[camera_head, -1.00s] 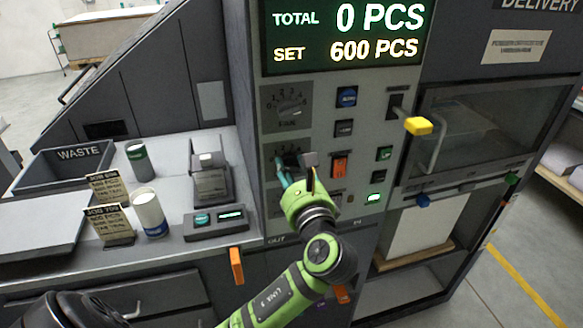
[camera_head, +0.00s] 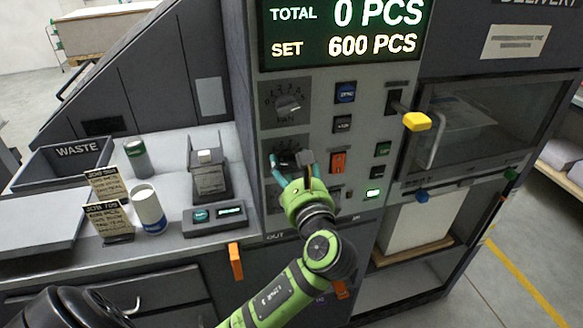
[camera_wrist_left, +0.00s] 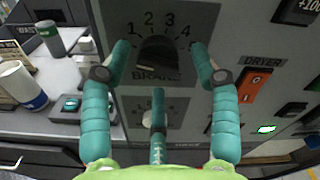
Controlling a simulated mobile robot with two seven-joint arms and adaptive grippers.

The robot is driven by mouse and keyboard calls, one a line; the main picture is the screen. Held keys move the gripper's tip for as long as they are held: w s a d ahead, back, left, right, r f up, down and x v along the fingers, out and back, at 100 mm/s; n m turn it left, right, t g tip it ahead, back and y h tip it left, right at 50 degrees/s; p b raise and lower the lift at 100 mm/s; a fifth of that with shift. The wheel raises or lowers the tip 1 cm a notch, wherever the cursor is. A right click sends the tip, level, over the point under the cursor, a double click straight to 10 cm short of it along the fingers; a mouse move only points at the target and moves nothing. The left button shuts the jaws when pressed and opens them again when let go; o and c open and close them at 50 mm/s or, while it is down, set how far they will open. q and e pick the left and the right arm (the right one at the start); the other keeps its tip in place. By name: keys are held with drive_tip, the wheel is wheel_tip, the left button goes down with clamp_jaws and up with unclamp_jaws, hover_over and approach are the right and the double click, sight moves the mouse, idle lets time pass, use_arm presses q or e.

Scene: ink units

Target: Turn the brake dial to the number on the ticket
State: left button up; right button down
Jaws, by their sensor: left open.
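The brake dial (camera_wrist_left: 158,54) has a dark knob on a dark plate, with the numbers 1 to 4 readable around it and BRAKE printed below. I cannot tell which number it points to. In the head view it is mostly hidden behind my left gripper (camera_head: 291,166). That gripper is open, with its teal fingers (camera_wrist_left: 159,62) on both sides of the knob and a third finger below; I cannot tell whether they touch it. Two tickets, a rear one (camera_head: 103,184) and a front one (camera_head: 108,221), stand on the left shelf; their small print is unclear. My right gripper is not in view.
The fan dial (camera_head: 287,103) is directly above. Another dial (camera_wrist_left: 148,117) sits below the brake dial. An orange dryer switch (camera_wrist_left: 254,86) and a yellow-tipped lever (camera_head: 416,121) are to the right. Cans (camera_head: 149,210) and a small device (camera_head: 209,178) stand on the left shelf.

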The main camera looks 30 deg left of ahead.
use_arm(q)
drive_tip(key=v, duration=1.2)
